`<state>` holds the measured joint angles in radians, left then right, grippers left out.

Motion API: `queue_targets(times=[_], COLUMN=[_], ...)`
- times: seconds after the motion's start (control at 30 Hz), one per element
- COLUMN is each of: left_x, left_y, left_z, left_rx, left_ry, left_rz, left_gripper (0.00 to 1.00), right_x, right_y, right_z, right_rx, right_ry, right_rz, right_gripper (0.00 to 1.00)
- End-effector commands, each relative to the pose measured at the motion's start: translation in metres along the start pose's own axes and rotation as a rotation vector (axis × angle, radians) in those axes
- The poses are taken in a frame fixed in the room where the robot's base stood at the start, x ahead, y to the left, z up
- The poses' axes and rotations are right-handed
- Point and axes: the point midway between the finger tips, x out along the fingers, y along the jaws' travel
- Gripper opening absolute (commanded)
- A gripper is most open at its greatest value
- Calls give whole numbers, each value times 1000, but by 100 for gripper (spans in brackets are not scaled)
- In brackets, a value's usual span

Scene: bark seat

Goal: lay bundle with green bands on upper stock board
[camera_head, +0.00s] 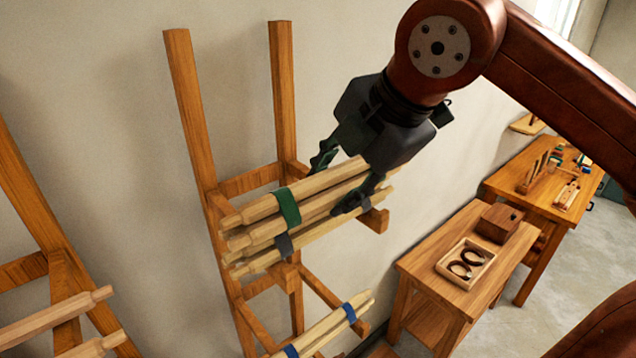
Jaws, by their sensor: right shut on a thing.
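My right gripper (345,180) reaches down from the upper right and is shut on a bundle with green bands (318,184), pale wooden sticks lying slantwise. One green band shows near its left end; the gripper covers much of the right half. The bundle is at the upper level of a wooden rack, over the upper stock board (376,219), which is mostly hidden. A grey band (284,246) shows around sticks just below; I cannot tell whether these belong to the same bundle, or whether the bundle touches the board. My left gripper is not in view.
A bundle with blue bands (325,328) lies on the rack's lower level. Another rack (30,195) with loose sticks (55,320) stands at left. At right, a low table (430,268) holds a tray (466,262) and brown box (497,222); a workbench (560,180) stands behind.

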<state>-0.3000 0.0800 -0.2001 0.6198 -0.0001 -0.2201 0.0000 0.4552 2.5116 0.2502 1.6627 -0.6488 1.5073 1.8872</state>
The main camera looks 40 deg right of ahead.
Motion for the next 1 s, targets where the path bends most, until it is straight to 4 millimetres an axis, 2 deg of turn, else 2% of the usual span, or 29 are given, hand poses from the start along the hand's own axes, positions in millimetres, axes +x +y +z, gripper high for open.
queue_targets(times=[0.7, 1.0], left_x=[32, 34], left_y=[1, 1], left_z=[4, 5], left_rx=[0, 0], left_ry=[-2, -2], left_rz=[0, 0], left_gripper=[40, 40], right_x=[-44, -50], right_y=[-69, -78], right_z=[0, 0], right_rx=[-1, 0], right_ry=[1, 0], right_rz=[3, 1], right_gripper=[9, 9])
